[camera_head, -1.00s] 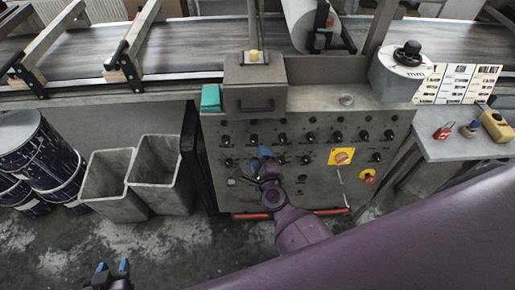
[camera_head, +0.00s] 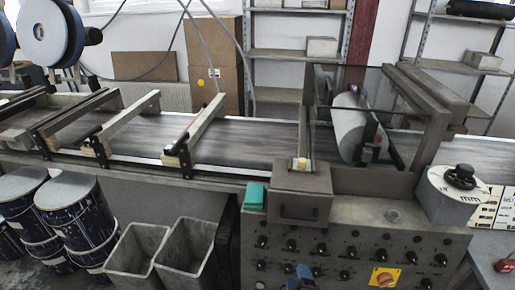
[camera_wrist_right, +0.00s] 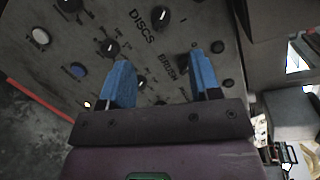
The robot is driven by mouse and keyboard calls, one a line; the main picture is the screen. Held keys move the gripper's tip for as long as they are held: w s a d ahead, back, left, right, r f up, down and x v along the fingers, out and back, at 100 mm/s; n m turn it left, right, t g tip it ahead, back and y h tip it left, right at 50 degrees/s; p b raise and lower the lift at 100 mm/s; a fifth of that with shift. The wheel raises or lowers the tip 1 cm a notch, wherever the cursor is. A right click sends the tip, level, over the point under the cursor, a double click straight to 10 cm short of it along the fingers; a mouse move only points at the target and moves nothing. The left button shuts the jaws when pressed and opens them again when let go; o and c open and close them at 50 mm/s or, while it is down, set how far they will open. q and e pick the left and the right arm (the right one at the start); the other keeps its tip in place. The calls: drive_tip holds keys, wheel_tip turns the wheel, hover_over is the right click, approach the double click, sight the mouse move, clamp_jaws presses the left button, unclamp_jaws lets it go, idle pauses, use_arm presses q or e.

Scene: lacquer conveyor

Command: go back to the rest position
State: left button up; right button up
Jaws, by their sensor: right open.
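My right gripper (camera_head: 297,276) shows only as blue fingertips at the bottom edge of the head view, in front of the grey control panel (camera_head: 340,241). In the right wrist view its two blue fingers (camera_wrist_right: 163,82) stand apart with nothing between them. Beyond them is the panel face (camera_wrist_right: 150,58) with black knobs and the word DISCS. I cannot tell the exact gap between fingertips and panel. The left gripper is out of view.
The conveyor belt (camera_head: 250,143) runs across behind the panel, with a white roller (camera_head: 347,128) at right. Two grey bins (camera_head: 139,250) and several dark drums (camera_head: 78,212) stand at left. A side table (camera_head: 490,249) is at right.

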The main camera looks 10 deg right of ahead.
drive_tip(key=s+d+n+g, duration=0.2)
drive_tip(key=s+d+n, duration=0.3)
drive_tip(key=s+n, duration=0.3)
drive_tip(key=s+d+n+g+y, duration=0.1)
drive_tip(key=s+d+n, duration=0.5)
drive_tip(key=n, duration=1)
drive_tip(key=shift+s+d+r+g, duration=0.15)
drive_tip(key=shift+s+d+g, duration=0.05)
drive_tip(key=shift+s+g, duration=0.7)
drive_tip(key=shift+c, duration=1.3)
drive_tip(key=shift+s+d, duration=0.1)
